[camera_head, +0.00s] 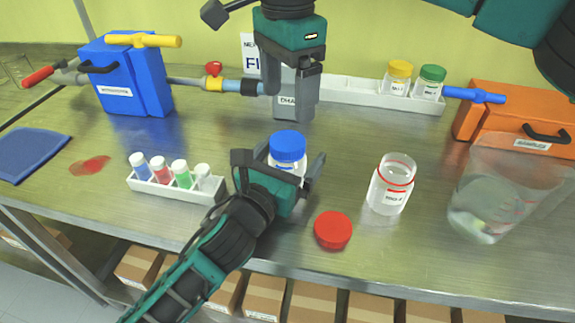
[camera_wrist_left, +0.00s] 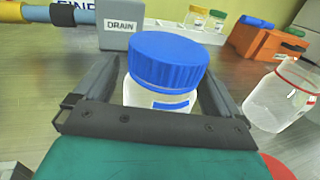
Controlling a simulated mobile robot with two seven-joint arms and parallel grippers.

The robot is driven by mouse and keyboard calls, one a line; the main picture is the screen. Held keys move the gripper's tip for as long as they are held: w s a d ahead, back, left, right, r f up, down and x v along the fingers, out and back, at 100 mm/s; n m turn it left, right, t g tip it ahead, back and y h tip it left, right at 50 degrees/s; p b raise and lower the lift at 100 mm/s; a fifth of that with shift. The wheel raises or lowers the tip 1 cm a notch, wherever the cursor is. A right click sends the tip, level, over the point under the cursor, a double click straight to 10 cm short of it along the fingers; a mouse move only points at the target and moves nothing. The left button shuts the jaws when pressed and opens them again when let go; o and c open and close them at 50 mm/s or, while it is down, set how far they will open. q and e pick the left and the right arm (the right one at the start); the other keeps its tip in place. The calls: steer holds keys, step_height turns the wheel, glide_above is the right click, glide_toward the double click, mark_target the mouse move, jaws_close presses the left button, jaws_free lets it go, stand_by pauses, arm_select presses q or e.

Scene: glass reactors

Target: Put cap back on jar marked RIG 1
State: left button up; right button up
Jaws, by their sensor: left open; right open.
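A jar with a blue cap (camera_head: 288,146) stands between the fingers of my left gripper (camera_head: 290,170). The fingers are open on either side of it, and the cap also shows in the left wrist view (camera_wrist_left: 168,62). An uncapped clear jar with a red neck ring (camera_head: 391,185) stands to the right; its label is too small to read surely. It is also in the left wrist view (camera_wrist_left: 280,100). A loose red cap (camera_head: 333,230) lies on the bench near the front edge. My right gripper (camera_head: 288,82) is open and empty, pointing down before the grey DRAIN block (camera_head: 293,108).
A large clear beaker (camera_head: 490,205) stands at right, near an orange box (camera_head: 520,125). A white vial rack (camera_head: 170,188) is left of my left gripper. A blue box (camera_head: 125,80) and a rack with yellow- and green-capped jars (camera_head: 370,95) stand behind.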

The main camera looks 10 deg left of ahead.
mark_target(288, 141)
arm_select(q)
steer(key=shift+w+d, duration=0.15)
steer(key=shift+w, duration=0.4)
steer(key=shift+c, duration=0.4)
steer(key=c, duration=1.6)
jaws_close()
arm_select(e)
steer(key=shift+m, duration=0.5)
steer(key=m, duration=0.3)
steer(key=shift+m, duration=0.3)
step_height(288, 141, down, 8)
steer(key=shift+f, duration=0.1)
